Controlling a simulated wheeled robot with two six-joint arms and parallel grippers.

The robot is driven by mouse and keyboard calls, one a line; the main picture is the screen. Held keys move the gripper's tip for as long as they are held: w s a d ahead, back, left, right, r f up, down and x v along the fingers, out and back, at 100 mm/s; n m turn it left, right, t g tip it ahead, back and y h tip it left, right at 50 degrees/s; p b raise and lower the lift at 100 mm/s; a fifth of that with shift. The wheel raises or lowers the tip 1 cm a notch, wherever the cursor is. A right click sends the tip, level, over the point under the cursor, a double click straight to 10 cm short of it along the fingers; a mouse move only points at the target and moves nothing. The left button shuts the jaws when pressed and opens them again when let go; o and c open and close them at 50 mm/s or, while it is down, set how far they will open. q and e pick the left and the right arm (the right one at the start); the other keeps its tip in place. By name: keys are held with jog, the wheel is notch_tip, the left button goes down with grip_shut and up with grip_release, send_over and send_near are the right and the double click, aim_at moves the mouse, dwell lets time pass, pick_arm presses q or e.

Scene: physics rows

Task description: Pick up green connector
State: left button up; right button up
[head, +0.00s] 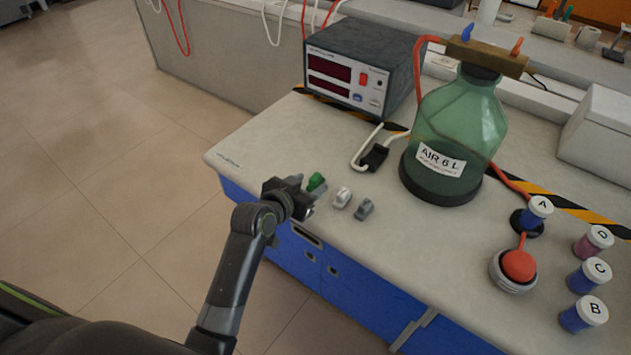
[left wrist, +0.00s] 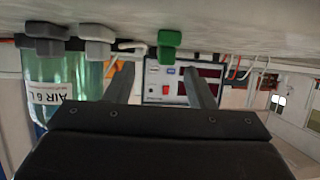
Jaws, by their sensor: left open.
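The green connector (head: 316,181) stands on the bench top near its front left edge. My left gripper (head: 297,190) is open at the bench edge, just left of and in front of it. In the left wrist view the bench surface is at the top, and the green connector (left wrist: 169,42) appears beyond the open fingers (left wrist: 158,72), between them sideways. Nothing shows held in the fingers. In the head view the gripper is close beside the connector; whether they touch is hard to tell. My right gripper is not in view.
A white connector (head: 342,198) and a grey connector (head: 364,209) stand just right of the green one. Behind are a black cable plug (head: 374,157), a meter box (head: 352,75) and a green glass bottle (head: 455,125). Lettered jars stand at the right.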

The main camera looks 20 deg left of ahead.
pick_arm(q)
jog(key=shift+a+x, duration=0.15)
jog(key=shift+x, duration=1.15)
jog(key=shift+a+x, duration=0.2)
jog(key=shift+x, duration=1.1)
jog(key=c, duration=1.1)
jog(key=shift+o, duration=0.2)
notch_tip(320, 180, up, 10)
jog(key=shift+r+p, duration=0.1)
jog(key=shift+p, duration=0.35)
notch_tip(320, 180, up, 9)
jog(key=n+y, duration=0.1)
send_over(313, 179)
jog(key=s, duration=0.2)
jog(key=s+a+r+n+y, duration=0.2)
jog(key=s+r, duration=0.5)
jog(key=shift+a+y, duration=0.3)
jog(key=shift+a, duration=0.05)
